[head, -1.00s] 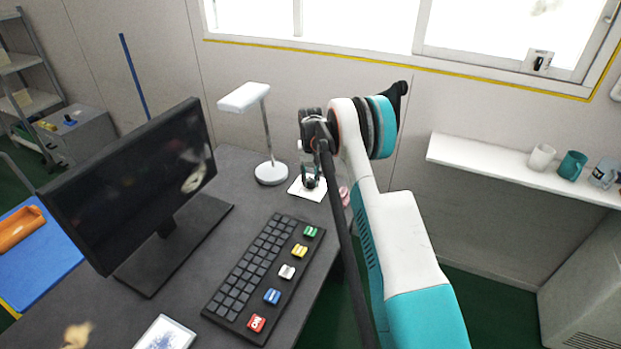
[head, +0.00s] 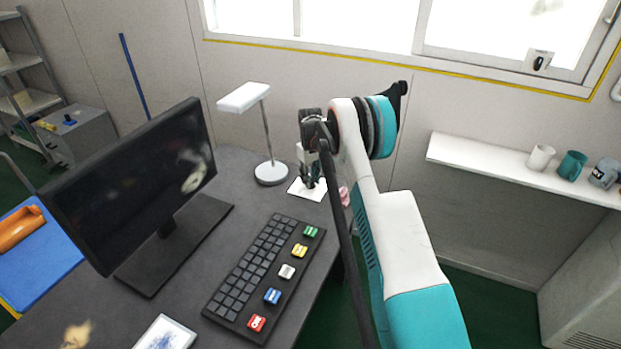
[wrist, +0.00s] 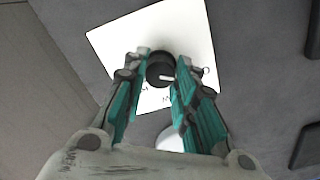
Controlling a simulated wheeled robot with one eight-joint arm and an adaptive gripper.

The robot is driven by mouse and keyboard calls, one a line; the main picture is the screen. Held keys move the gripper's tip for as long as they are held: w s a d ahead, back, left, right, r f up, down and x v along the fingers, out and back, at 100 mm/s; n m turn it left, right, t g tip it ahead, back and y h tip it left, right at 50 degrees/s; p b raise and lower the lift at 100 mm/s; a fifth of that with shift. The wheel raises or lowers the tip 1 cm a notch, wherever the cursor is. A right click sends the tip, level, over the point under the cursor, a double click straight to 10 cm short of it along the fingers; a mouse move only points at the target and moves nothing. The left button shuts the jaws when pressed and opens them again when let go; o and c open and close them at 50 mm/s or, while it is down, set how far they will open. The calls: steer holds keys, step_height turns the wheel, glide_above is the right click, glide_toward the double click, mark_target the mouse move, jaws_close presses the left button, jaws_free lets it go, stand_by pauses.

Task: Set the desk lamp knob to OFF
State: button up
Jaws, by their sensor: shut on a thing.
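The desk lamp's knob (wrist: 160,68) is a black round dial with a white pointer line, on a white plate (wrist: 120,42) with small black lettering, partly covered by my fingers. In the wrist view the pointer points to the right, toward a small round mark. My gripper (wrist: 160,72) has its teal and grey fingers on both sides of the knob, shut on it. In the head view the white plate (head: 298,190) lies on the desk beside the white lamp (head: 271,172), and my gripper (head: 312,182) is over it, hiding the knob.
A black keyboard (head: 245,270) with several coloured keys lies in front of the plate. A monitor (head: 140,180) stands to the left. A pink object (head: 344,195) is just right of my gripper. A wall shelf with cups (head: 480,163) is at the right.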

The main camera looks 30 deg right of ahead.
steer(key=o, duration=1.1)
step_height(320, 180, up, 12)
stand_by(0.5)
